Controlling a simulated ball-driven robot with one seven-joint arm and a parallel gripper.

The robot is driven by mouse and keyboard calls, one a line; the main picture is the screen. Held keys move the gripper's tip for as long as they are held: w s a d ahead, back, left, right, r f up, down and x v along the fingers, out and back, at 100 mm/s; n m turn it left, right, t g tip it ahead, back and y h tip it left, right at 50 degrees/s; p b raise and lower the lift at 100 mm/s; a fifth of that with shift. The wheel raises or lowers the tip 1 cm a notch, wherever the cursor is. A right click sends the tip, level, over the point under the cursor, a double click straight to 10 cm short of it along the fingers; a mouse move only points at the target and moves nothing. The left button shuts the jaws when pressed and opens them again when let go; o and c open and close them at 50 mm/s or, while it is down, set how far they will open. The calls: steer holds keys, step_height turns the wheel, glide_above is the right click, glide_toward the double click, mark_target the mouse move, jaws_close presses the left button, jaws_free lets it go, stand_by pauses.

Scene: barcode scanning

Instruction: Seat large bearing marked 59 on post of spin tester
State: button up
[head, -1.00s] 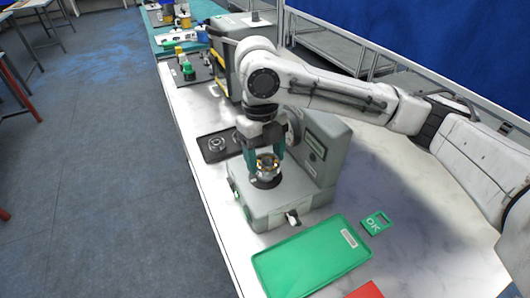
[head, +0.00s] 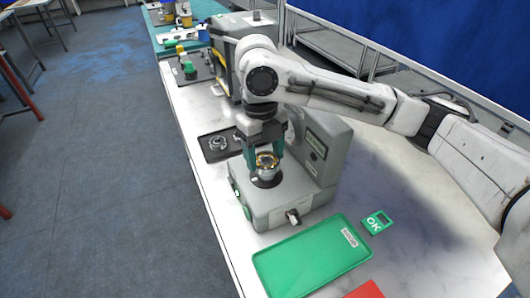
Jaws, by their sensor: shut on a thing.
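The spin tester (head: 290,205) is a grey machine on the white bench, with a taller back housing and a dark round seat (head: 267,181) on its base. My gripper (head: 266,160) points down over this seat. Its teal fingers are shut on a large bearing (head: 267,161), a metal ring with a brassy cage. The bearing is level and just above or at the seat; I cannot tell whether it touches. The post is hidden by the bearing. The 59 mark is too small to read.
A black tray (head: 212,155) with another bearing (head: 218,143) lies left of the tester. An empty green tray (head: 310,262), a green OK tag (head: 377,222) and a red piece (head: 366,290) lie in front. The bench at right is clear.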

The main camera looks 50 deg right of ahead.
steer(key=shift+f+b, duration=0.75)
steer(key=shift+f, duration=0.3)
stand_by(0.9)
steer(key=shift+s+a+f+b, duration=0.15)
steer(key=shift+s+f+b, duration=0.1)
steer(key=shift+f+b, duration=0.45)
stand_by(0.3)
steer(key=o, duration=1.3)
steer(key=shift+f, duration=0.2)
steer(key=shift+o, duration=0.7)
steer(key=r+p, duration=0.7)
steer(key=r, duration=0.1)
steer(key=shift+w+r, duration=0.15)
steer(key=shift+w, duration=0.05)
